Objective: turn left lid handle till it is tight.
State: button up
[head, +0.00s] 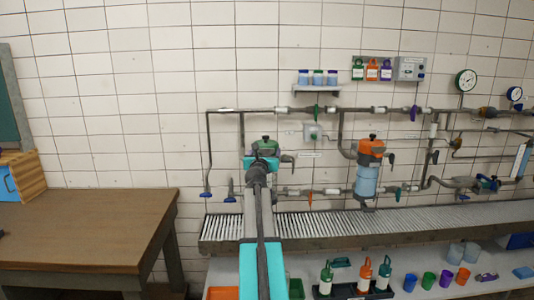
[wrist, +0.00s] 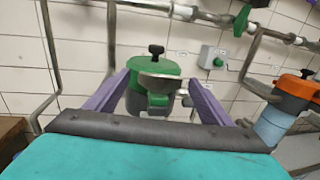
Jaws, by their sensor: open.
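The left vessel has a green lid (head: 266,146), which also shows in the wrist view (wrist: 140,68). A black T-shaped lid handle (wrist: 156,51) stands upright on top of it. In the head view my arm covers most of the vessel below the lid. My gripper (wrist: 160,80) has two purple fingers spread wide, with the lid and handle showing between them. The fingers appear apart from the handle, and how far the handle lies beyond them is hard to tell. The lower part of the vessel is hidden behind the gripper body in the wrist view.
A second vessel with an orange lid (head: 371,147) stands to the right. Grey pipes (head: 260,110) with valves run around both vessels. A slatted grey bench (head: 430,222) lies below, with bottles and cups on a lower shelf. A wooden table (head: 90,220) stands at left.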

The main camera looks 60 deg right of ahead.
jog(key=c, duration=1)
jog(key=shift+c, duration=0.2)
jog(key=b, duration=0.2)
jog(key=shift+w+f+m+g+b, duration=0.2)
jog(key=shift+m+g+b, duration=0.1)
jog(key=shift+g+b, duration=0.1)
jog(key=shift+a+m+g+h+b, duration=0.1)
jog(key=shift+m+g+h+b, duration=0.25)
jog(key=shift+b, duration=0.85)
jog(key=shift+r+g+b, duration=0.15)
jog(key=shift+g+b, duration=0.2)
jog(key=shift+b, duration=0.05)
jog(key=o, duration=1)
jog(key=shift+w, duration=0.1)
jog(key=shift+o, duration=0.2)
